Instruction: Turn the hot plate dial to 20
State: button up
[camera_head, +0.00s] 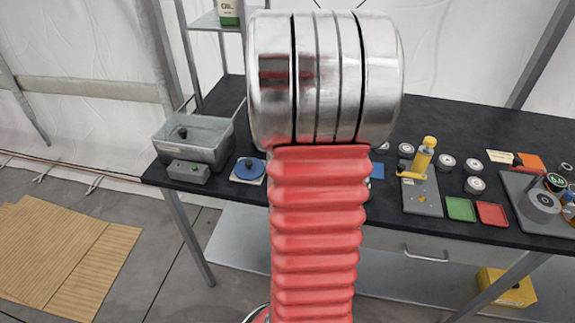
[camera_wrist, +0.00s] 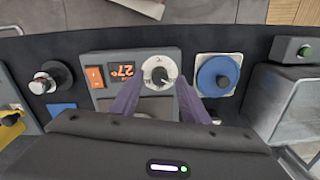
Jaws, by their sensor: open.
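The hot plate's grey control panel (camera_wrist: 120,62) shows in the wrist view. Its dial (camera_wrist: 159,72) is a white round plate with a silver knob, to the right of a small display with orange digits that look like 27. An orange switch (camera_wrist: 95,77) is at the panel's left. My gripper (camera_wrist: 157,88) is open, its two purple fingers on either side of the dial's lower part. I cannot tell whether they touch the knob. In the head view my arm hides the hot plate and the gripper.
A blue disc on a white square (camera_wrist: 218,75) is just right of the dial, near my right finger. A metal basin (camera_head: 200,137) with a grey control box (camera_head: 187,171) stands at the table's left end. A yellow-handled stand (camera_head: 421,190) and small jars are to the right.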

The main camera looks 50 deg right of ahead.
notch_tip(320, 180, up, 12)
jog(key=shift+s, duration=0.25)
jog(key=shift+d, duration=0.1)
dwell(0.7)
jog(key=s+a+n+t, duration=0.1)
jog(key=a+n, duration=0.6)
jog(key=a, duration=1.1)
jog(key=a+f+n+t, duration=0.1)
jog(key=a+n+t, duration=0.3)
jog(key=a, duration=1.5)
jog(key=n, duration=0.4)
jog(key=shift+s, duration=0.35)
